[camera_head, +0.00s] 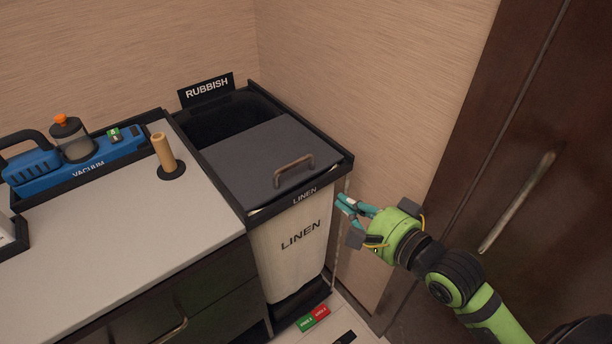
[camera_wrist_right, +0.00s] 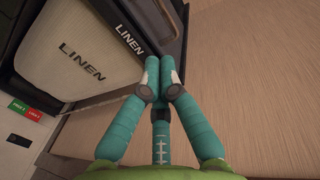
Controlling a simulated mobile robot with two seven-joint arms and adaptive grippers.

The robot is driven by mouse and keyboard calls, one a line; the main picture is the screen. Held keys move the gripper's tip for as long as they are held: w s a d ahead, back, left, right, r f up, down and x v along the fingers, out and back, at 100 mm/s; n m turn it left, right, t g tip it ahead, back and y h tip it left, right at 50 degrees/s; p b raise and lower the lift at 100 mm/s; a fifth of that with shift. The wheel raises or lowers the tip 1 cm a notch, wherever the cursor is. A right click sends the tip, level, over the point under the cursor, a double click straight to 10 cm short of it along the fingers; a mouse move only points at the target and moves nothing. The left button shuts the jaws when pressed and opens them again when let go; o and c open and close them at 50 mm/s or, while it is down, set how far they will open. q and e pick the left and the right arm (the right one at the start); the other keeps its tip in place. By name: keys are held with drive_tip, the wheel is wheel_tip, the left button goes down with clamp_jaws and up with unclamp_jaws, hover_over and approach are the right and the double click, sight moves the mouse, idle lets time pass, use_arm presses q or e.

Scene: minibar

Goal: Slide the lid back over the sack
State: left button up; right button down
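The dark grey lid (camera_head: 250,165) with a brown bar handle (camera_head: 294,168) lies over the front part of the bin frame, on the side marked LINEN. The white linen sack (camera_head: 295,245) hangs below it, and it also shows in the wrist view (camera_wrist_right: 75,55). The rear opening (camera_head: 225,118) by the RUBBISH sign is uncovered. My right gripper (camera_head: 342,202) is beside the frame's right front corner, lower than the handle and apart from it. In the wrist view its teal fingers (camera_wrist_right: 158,85) are together, with nothing seen between them. My left gripper is out of view.
A grey counter (camera_head: 130,230) stands left of the bin, with a wooden post (camera_head: 163,152) and a blue vacuum (camera_head: 75,150) in a tray. The wall is close behind. A dark door with a long handle (camera_head: 517,202) is at right. Green and red pedals (camera_head: 313,318) are on the floor.

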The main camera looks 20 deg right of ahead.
use_arm(q)
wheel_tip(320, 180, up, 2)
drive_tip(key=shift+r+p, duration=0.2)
drive_tip(key=shift+p, duration=0.95)
use_arm(e)
drive_tip(key=x, duration=1.4)
